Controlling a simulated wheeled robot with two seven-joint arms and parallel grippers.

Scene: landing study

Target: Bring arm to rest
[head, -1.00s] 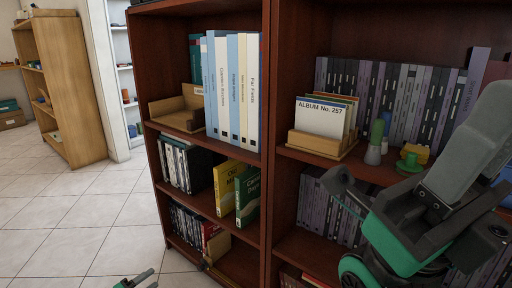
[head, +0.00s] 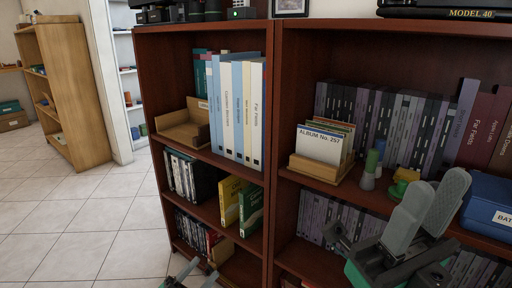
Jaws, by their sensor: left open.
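My left gripper (head: 196,272) shows at the bottom edge, in front of the lower left of the bookcase. Its two fingertips are apart and I see nothing between them; the rest of it is cut off by the frame. My right arm comes in at the lower right, with its grey and green gripper (head: 430,212) raised in front of the right bookcase section. Its grey parts cover some of the books on the lower shelf. I cannot make out its jaw gap or anything held in it.
The dark red bookcase (head: 272,150) fills the middle and right. Near my right gripper, its shelf holds an album box (head: 318,168), small green and grey pieces (head: 370,168), a yellow-green object (head: 402,180) and a blue box (head: 488,205). Tiled floor (head: 100,225) is clear at left.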

